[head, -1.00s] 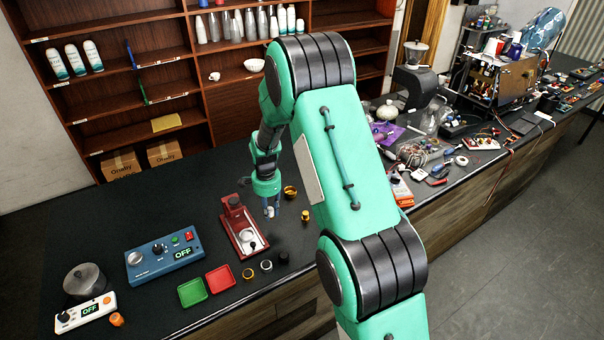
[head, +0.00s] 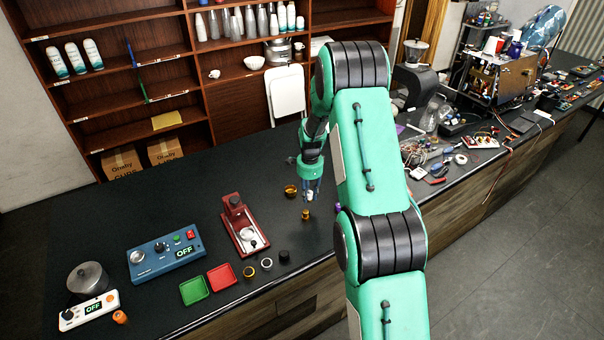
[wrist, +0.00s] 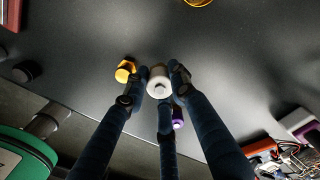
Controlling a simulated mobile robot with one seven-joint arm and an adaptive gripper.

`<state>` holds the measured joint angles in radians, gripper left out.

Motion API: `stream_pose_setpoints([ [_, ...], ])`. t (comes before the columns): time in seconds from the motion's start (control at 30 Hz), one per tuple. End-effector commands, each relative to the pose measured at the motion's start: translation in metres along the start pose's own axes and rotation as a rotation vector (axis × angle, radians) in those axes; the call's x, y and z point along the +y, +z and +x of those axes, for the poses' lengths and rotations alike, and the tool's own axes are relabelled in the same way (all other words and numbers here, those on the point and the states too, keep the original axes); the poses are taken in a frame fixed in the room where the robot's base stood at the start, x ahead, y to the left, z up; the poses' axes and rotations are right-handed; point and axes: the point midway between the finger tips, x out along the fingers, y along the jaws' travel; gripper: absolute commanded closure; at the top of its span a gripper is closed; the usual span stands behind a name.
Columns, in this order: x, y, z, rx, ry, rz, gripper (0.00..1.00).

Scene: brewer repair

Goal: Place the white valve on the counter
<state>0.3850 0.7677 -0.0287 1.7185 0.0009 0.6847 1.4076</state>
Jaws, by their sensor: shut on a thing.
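The white valve (wrist: 159,82) is a small white cylinder held between the dark fingers of my gripper (wrist: 158,74) in the wrist view. In the head view my gripper (head: 311,194) points down over the black counter (head: 200,222), with the white valve (head: 310,196) at its fingertips. An orange-gold part (wrist: 125,71) stands on the counter just left of the valve in the wrist view, and it also shows in the head view (head: 305,215). A purple part (wrist: 178,118) shows behind the fingers. I cannot tell whether the valve touches the counter.
A red device (head: 240,226) stands left of my gripper, with an amber bowl (head: 291,190) close by. Green (head: 194,290) and red (head: 221,277) trays and a blue control box (head: 165,257) lie further left. Loose tools and wires crowd the right.

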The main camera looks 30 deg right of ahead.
Motion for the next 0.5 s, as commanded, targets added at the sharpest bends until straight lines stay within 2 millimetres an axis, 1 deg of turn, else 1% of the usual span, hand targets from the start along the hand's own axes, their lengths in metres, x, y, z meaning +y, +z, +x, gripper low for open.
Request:
stream_pose_setpoints([
  [0.17, -0.003, 0.0, 0.0, 0.0, 0.0, -0.001, 1.0],
  [0.27, -0.008, -0.001, 0.001, 0.0, 0.0, -0.001, 1.0],
  [0.37, -0.017, -0.002, 0.001, 0.0, 0.0, -0.001, 1.0],
  [0.5, -0.035, -0.005, 0.003, 0.0, -0.001, -0.001, 1.0],
])
